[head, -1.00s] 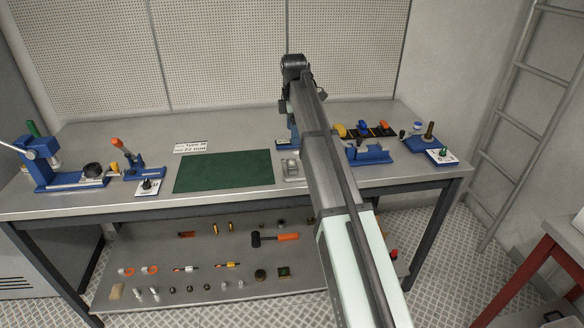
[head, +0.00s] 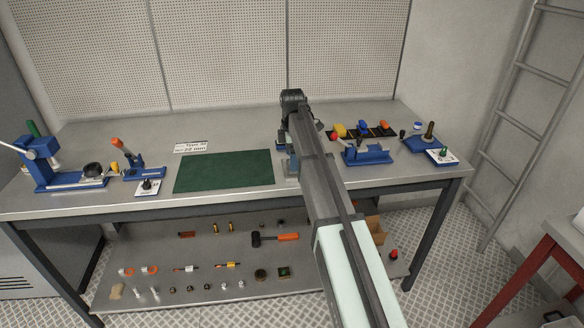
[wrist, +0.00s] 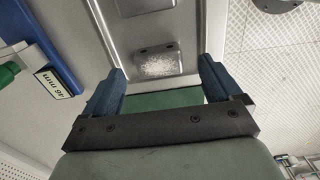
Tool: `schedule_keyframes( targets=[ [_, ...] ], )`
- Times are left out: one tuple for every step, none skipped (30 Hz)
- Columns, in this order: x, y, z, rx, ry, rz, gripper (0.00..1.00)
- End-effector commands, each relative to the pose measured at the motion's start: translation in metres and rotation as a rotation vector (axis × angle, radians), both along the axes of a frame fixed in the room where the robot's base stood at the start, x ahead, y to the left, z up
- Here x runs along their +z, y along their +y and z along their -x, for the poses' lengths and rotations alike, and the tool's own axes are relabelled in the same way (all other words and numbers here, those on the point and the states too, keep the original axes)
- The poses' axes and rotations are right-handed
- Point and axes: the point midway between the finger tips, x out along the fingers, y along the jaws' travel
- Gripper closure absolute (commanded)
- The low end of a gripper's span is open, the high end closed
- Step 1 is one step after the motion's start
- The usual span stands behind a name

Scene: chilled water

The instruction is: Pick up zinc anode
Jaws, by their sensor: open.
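The likely zinc anode is a grey block with a rough, whitish face (wrist: 155,64), seen in the wrist view. It lies in a shallow grey metal tray (wrist: 112,35). My gripper (wrist: 162,68) is open, with its two blue fingers apart and the block showing between and beyond their tips. Nothing is held. I cannot tell how far the tips are from the block. In the head view my arm hides the block and most of my gripper, near the right edge of the green mat (head: 224,171).
Blue fixtures stand on the bench at left (head: 70,180) and right (head: 367,152). A black rack with coloured parts (head: 362,131) is at the back right. Small parts and an orange-handled hammer (head: 275,237) lie on the lower shelf. The green mat is clear.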

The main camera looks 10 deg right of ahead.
Motion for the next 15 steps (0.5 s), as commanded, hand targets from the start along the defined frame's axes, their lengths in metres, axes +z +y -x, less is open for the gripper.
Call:
schedule_keyframes(
  targets=[
    [-0.008, 0.0, -0.001, 0.0, 0.001, 0.0, 0.08],
    [-0.012, 0.0, -0.001, 0.0, 0.002, 0.0, 0.08],
    [-0.018, 0.0, 0.0, 0.0, 0.002, 0.0, 0.08],
    [-0.021, 0.0, 0.0, 0.0, 0.002, 0.0, 0.08],
    [-0.024, 0.0, 0.0, 0.0, 0.001, 0.0, 0.08],
    [-0.027, 0.0, -0.001, 0.0, 0.001, 0.0, 0.08],
    [-0.029, 0.0, -0.001, 0.0, 0.0, 0.0, 0.08],
    [-0.03, 0.0, -0.001, 0.0, 0.0, 0.0, 0.08],
    [-0.03, 0.0, -0.001, 0.0, 0.0, 0.0, 0.08],
    [-0.03, 0.0, -0.001, 0.0, 0.0, 0.0, 0.08],
    [-0.03, 0.0, -0.001, 0.0, 0.0, 0.0, 0.08],
    [-0.03, 0.0, -0.001, 0.0, 0.0, 0.0, 0.08],
    [-0.03, 0.0, -0.001, 0.0, 0.0, 0.0, 0.08],
    [-0.03, 0.0, -0.001, 0.0, 0.0, 0.0, 0.08],
    [-0.03, 0.0, -0.001, 0.0, 0.0, 0.0, 0.12]
  ],
)
